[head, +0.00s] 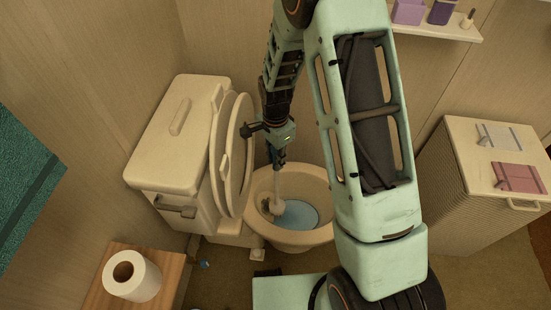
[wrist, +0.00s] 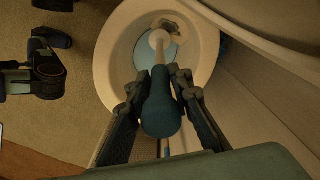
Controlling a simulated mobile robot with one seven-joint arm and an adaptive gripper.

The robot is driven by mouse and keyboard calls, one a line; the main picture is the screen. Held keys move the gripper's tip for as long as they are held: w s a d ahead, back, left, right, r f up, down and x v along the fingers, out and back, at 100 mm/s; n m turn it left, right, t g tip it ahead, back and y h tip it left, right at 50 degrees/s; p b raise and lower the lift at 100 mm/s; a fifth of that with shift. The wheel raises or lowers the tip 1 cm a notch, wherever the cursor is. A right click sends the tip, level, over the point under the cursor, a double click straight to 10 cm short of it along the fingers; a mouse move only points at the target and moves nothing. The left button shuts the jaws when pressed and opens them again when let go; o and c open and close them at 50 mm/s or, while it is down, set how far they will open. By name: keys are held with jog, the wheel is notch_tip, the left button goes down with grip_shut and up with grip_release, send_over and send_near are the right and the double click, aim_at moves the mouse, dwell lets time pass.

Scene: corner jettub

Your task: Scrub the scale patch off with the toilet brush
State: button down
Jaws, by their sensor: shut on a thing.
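The toilet bowl (head: 312,182) is open, with its lid and seat raised against the tank, and blue water (head: 299,214) lies in it. My gripper (head: 278,160) is above the bowl, shut on the dark blue handle of the toilet brush (head: 276,200). The brush points down, its pale head inside the bowl near the left wall. In the wrist view the handle (wrist: 160,108) sits between both fingers. A brownish scale patch (wrist: 174,25) shows on the bowl wall beside the brush head; I cannot tell if they touch.
The toilet tank (head: 172,125) stands left of the bowl. A paper roll (head: 132,276) sits on a wooden stand at the lower left. A pale cabinet (head: 470,160) with cloths stands at the right. A wall shelf (head: 440,28) holds small items.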

jog(key=shift+w+d, duration=0.1)
jog(key=shift+w, duration=0.9)
jog(key=shift+w+d, duration=0.2)
jog(key=shift+w, duration=0.85)
jog(key=shift+s, duration=0.1)
jog(key=shift+s+a, duration=0.2)
jog(key=shift+s, duration=0.7)
jog(key=shift+s+a+f, duration=0.1)
jog(key=shift+s+a, duration=0.05)
jog(key=shift+s, duration=0.4)
jog(key=shift+s+a+f, duration=0.1)
jog(key=shift+s, duration=0.4)
jog(key=shift+r, duration=0.1)
